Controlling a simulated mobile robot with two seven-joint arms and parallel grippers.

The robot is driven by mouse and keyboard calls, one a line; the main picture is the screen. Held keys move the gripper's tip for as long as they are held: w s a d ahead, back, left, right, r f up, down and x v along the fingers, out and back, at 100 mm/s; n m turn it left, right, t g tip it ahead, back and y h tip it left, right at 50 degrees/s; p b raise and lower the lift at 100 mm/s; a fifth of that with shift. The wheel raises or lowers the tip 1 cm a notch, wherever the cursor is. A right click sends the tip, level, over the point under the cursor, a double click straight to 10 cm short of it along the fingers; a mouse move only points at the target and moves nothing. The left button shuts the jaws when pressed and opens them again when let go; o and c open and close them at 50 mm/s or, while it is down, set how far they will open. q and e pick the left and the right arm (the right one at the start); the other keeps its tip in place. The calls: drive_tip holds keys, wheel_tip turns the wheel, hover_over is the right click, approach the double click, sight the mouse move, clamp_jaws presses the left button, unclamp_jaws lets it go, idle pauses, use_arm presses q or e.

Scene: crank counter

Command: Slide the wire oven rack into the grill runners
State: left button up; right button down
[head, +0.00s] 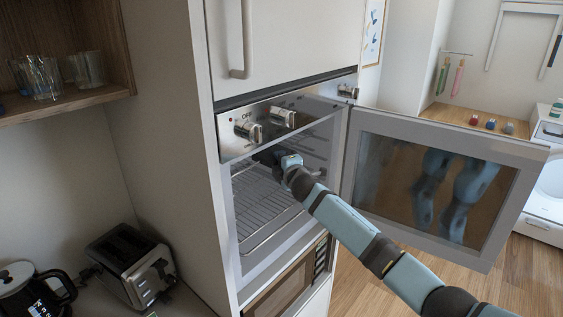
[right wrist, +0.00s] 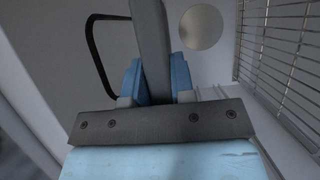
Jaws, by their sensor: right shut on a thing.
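The oven (head: 243,252) stands open in a tall cabinet, with a wire oven rack (head: 262,200) level inside it. My right arm reaches in from the lower right, and its gripper (head: 268,157) is inside the upper part of the cavity, above that rack. In the right wrist view the blue fingers (right wrist: 157,82) are shut on a grey bar (right wrist: 150,35) running forward; I cannot tell if it belongs to a rack. The wire rack (right wrist: 285,45) shows at the right there, apart from the fingers. The grill runners are not clear. My left gripper is out of view.
The oven door (head: 440,190) hangs open to the right, close beside my right arm. Control knobs (head: 248,130) sit above the opening. A dark loop (right wrist: 95,45) shows inside the cavity. A toaster (head: 130,265) and a kettle (head: 30,290) stand on the left counter.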

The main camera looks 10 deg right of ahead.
drive_tip(key=c, duration=0.9)
unclamp_jaws()
drive_tip(key=shift+r, duration=0.1)
drive_tip(key=shift+s+f, duration=0.1)
drive_tip(key=shift+f, duration=0.1)
